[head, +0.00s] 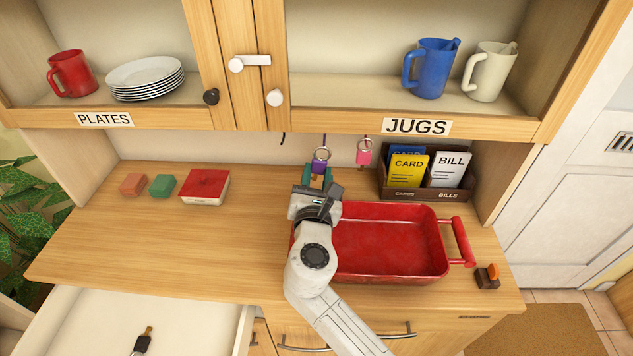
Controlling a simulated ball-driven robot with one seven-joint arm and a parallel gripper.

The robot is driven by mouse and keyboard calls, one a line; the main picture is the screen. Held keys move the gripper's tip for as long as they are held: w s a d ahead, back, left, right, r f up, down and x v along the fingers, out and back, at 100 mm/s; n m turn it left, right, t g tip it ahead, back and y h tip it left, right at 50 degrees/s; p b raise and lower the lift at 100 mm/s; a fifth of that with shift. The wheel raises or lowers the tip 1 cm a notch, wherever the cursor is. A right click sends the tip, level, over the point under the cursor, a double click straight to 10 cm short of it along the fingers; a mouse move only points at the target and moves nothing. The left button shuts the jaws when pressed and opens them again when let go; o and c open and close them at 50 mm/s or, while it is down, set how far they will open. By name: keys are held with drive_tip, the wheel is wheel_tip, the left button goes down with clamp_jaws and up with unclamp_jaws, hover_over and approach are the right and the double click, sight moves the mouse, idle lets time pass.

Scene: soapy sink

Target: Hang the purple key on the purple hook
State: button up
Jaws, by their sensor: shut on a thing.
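The purple key (320,166) is upright at the back of the counter, with a metal ring (322,153) at its top. My gripper (318,175) is shut on the purple key from below and in front; its teal fingertips show on either side, and the wrist hides the key's lower part. The purple hook (323,139) hangs under the cabinet, just above the ring in the picture. The ring and the hook's lower end overlap in view; I cannot tell whether the ring is around the hook or only in front of it.
A pink key (364,154) hangs to the right, and a black hook (283,138) to the left looks empty. A red tray (390,275) and a card holder (428,190) stand right of my arm. An open drawer (90,315) holds a dark key (142,343).

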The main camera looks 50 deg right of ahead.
drive_tip(key=shift+b+x, duration=0.55)
drive_tip(key=shift+x, duration=1.5)
drive_tip(key=shift+w+d+f, duration=0.4)
drive_tip(key=shift+d+f, duration=0.15)
drive_tip(key=shift+s+d+n+p, duration=0.3)
drive_tip(key=shift+n+p, duration=0.6)
drive_tip(key=shift+s+d+f+n, duration=0.1)
drive_tip(key=shift+s+f+n, duration=0.05)
drive_tip(key=shift+n, duration=0.15)
drive_tip(key=o, duration=1.1)
drive_tip(key=b+v, duration=0.1)
drive_tip(key=v, duration=0.9)
drive_tip(key=shift+s+a, duration=0.25)
drive_tip(key=shift+a, duration=0.05)
